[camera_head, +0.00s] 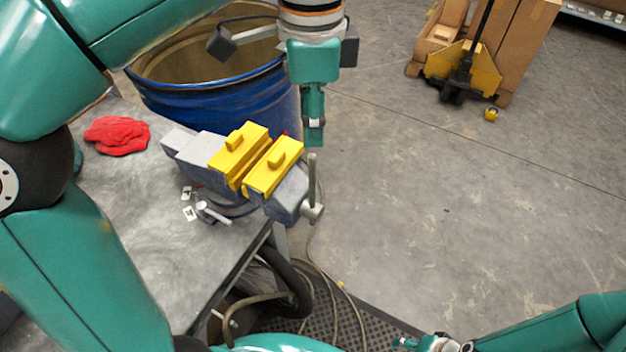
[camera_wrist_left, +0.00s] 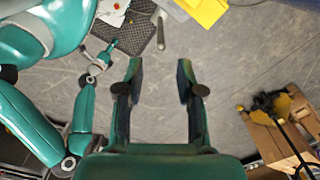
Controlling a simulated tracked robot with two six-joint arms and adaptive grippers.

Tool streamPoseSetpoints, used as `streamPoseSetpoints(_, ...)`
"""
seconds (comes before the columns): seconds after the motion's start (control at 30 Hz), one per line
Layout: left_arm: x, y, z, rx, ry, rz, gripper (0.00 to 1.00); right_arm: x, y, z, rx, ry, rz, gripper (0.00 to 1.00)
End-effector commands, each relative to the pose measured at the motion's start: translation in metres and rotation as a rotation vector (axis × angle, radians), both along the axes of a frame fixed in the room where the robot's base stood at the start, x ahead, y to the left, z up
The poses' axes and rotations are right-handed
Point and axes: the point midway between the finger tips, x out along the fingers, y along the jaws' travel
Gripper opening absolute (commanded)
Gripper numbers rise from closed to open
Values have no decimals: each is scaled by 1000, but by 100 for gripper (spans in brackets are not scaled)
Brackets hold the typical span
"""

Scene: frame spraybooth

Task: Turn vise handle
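The grey vise (camera_head: 287,201) with yellow jaw covers (camera_head: 240,150) is mounted at the corner of the grey workbench (camera_head: 150,240). Its metal handle (camera_head: 312,180) stands nearly upright at the front end of the screw. My left gripper (camera_head: 314,142) points down just above the handle's upper end in the head view. In the left wrist view, my left gripper (camera_wrist_left: 159,66) is open and empty, with the handle (camera_wrist_left: 160,32) beyond the fingertips. My right gripper (camera_head: 438,343) is partly in view at the bottom edge, away from the vise; its fingers are too small to judge.
A blue drum (camera_head: 225,105) stands behind the vise, close to my left arm. A red cloth (camera_head: 117,135) and small tags (camera_head: 190,213) lie on the bench. Cables (camera_head: 330,280) hang below the vise.

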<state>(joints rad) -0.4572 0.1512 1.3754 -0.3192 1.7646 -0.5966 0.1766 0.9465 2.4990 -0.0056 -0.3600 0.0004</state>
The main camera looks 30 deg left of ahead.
Motion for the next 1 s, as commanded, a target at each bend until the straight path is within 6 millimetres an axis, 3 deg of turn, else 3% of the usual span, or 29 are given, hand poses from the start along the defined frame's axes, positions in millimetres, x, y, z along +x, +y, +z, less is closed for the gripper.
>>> streamPoseSetpoints(0.2,-1,1,-52,2,5,1,37,0,0,-14,0,0,0,53)
streamPoseSetpoints(0.5,-1,1,-109,0,2,1,37,0,0,-23,0,0,0,53)
streamPoseSetpoints(0.7,0,1,-129,-1,1,2,37,0,0,-25,0,0,0,53)
streamPoseSetpoints(1.0,0,1,-134,0,0,1,37,0,0,-25,0,0,0,53)
